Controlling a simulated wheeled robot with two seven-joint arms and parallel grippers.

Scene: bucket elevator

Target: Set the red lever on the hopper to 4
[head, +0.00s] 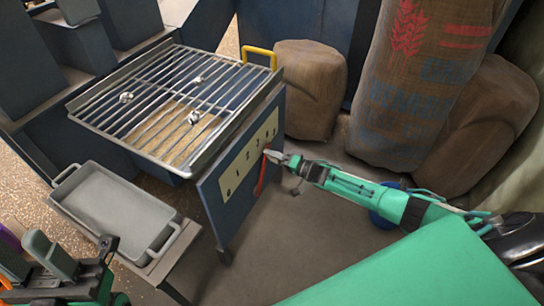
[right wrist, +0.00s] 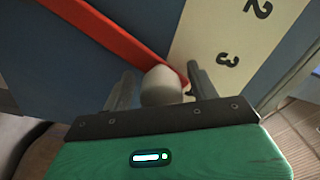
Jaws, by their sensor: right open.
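The red lever (head: 261,176) is on the blue side panel of the hopper (head: 212,190), beside a cream number plate (head: 240,165). In the right wrist view the lever (right wrist: 120,38) runs from the upper left down to the plate's edge, its end near the 3 side. A pale rounded knob (right wrist: 160,87) sits between the fingers of my right gripper (right wrist: 160,90). These fingers are open, one on each side of the knob. The right gripper (head: 280,158) is at the lever's upper end in the head view. The exact number at the lever is hidden. My left gripper (head: 70,255) is low at the left.
A metal grate (head: 165,95) with several small shiny pieces tops the hopper. A yellow handle (head: 259,53) is at its back corner. A grey tray (head: 120,205) stands in front. Brown sacks (head: 420,80) stand close behind my right arm. A blue round object (head: 383,215) is partly hidden below it.

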